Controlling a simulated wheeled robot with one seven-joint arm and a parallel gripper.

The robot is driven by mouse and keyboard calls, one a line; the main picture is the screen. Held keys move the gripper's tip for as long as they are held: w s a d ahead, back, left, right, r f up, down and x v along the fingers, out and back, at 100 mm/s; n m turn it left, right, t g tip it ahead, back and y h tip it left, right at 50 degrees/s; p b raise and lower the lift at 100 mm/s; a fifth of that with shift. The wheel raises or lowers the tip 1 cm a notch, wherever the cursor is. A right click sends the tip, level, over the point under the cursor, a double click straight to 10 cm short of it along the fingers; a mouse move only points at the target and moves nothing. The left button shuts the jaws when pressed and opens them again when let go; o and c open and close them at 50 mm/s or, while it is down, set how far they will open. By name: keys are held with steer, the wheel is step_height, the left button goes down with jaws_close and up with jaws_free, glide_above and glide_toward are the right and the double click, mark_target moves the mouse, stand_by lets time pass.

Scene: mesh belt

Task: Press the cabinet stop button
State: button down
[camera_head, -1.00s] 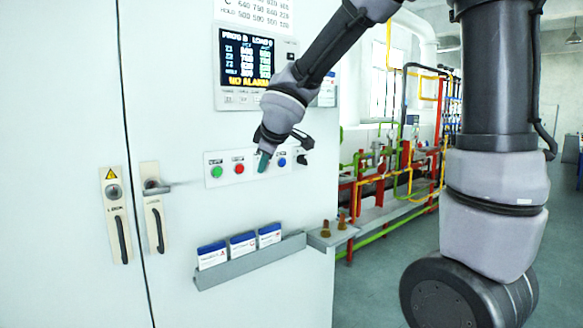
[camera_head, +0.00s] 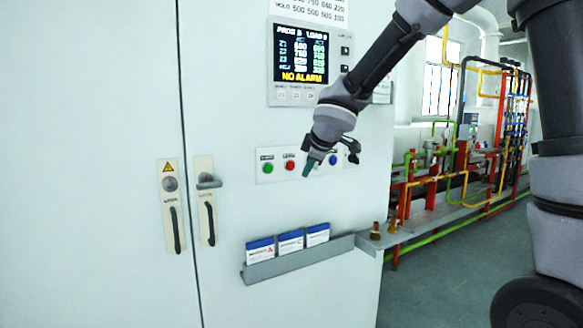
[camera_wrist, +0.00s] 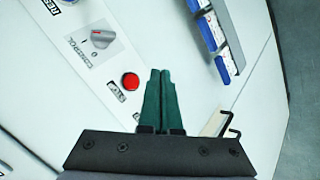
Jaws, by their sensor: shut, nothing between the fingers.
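The cabinet (camera_head: 90,150) is a tall pale unit with a button panel (camera_head: 266,177). In the head view a green button (camera_head: 268,168), a red button (camera_head: 290,165) and a blue button (camera_head: 333,160) sit in a row. My gripper (camera_head: 309,170) is in front of the panel, between the red and blue buttons in the picture. In the wrist view the red button (camera_wrist: 130,81) lies just left of my shut, empty green fingertips (camera_wrist: 160,72), with no contact visible. A grey control knob (camera_wrist: 103,37) is beyond it.
A display (camera_head: 300,60) reading "NO ALARM" is above the panel. A shelf (camera_head: 300,262) with several blue-white boxes (camera_head: 290,241) juts out below. Door handles (camera_head: 208,210) are at left. Coloured pipes (camera_head: 450,170) stand at right beyond grey floor.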

mark_target(291, 170)
steer(key=shift+w+a, duration=0.55)
steer(key=shift+w, duration=0.25)
steer(key=shift+w+a, duration=0.5)
steer(key=shift+w, duration=0.3)
steer(key=shift+w+a, duration=0.55)
steer(key=shift+w, duration=0.25)
steer(key=shift+w+a, duration=0.1)
steer(key=shift+w+a, duration=0.15)
steer(key=shift+w, duration=0.1)
steer(key=shift+w+a, duration=0.25)
steer(key=shift+w, duration=0.1)
stand_by(0.9)
stand_by(0.3)
steer(key=shift+s+d, duration=0.45)
steer(key=shift+s, duration=0.3)
steer(key=shift+s+d, duration=0.7)
steer(key=shift+s, duration=0.35)
steer(key=shift+s+d, duration=0.7)
steer(key=shift+s, duration=0.3)
